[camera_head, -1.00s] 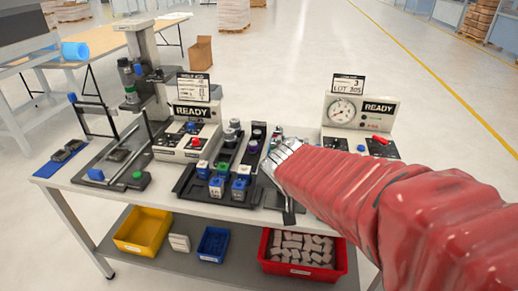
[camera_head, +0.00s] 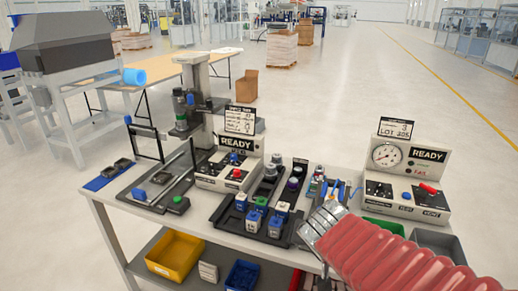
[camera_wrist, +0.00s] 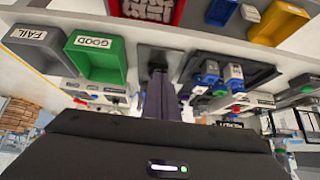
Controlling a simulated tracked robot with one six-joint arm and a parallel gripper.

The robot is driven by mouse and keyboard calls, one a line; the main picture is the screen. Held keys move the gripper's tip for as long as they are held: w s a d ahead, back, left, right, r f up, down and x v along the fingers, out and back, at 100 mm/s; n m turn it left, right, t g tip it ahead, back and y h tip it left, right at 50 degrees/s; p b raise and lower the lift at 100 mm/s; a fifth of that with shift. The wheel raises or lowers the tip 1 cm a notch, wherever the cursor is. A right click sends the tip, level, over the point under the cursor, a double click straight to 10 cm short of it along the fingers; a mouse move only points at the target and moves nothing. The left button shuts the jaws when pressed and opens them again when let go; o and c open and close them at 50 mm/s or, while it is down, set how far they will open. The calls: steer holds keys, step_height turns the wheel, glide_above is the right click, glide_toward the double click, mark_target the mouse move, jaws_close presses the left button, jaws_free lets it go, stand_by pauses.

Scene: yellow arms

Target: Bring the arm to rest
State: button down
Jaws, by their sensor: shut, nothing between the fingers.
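My arm, in a red ribbed sleeve, reaches in from the lower right of the head view, over the front edge of the workbench (camera_head: 215,231). Its grey wrist end is beside the black tray (camera_head: 226,214). The gripper's fingers are mostly hidden in the head view. In the wrist view my gripper (camera_wrist: 158,75) shows as a narrow dark pair of fingers beyond a wide black body. The fingers are together with nothing between them.
A gauge station marked READY (camera_head: 387,156) stands right of the arm. A press (camera_head: 199,90) and a second READY station (camera_head: 237,142) stand left. In the wrist view are a green GOOD bin (camera_wrist: 97,60) and a grey FAIL bin (camera_wrist: 34,45). A yellow bin (camera_head: 174,255) sits on the lower shelf.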

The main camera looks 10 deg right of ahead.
steer(key=s+a+r+n+y, duration=0.1)
steer(key=s+a+r+n, duration=0.1)
steer(key=s, duration=0.4)
steer(key=s+a+r+n+g+y, duration=0.1)
steer(key=s+a+r+n+y, duration=0.1)
steer(key=s, duration=0.4)
steer(key=a+n, duration=0.1)
steer(key=a, duration=0.1)
steer(key=shift+s+a+n+y, duration=0.2)
steer(key=shift+a+n+y, duration=0.1)
steer(key=shift+a, duration=0.05)
stand_by(1.0)
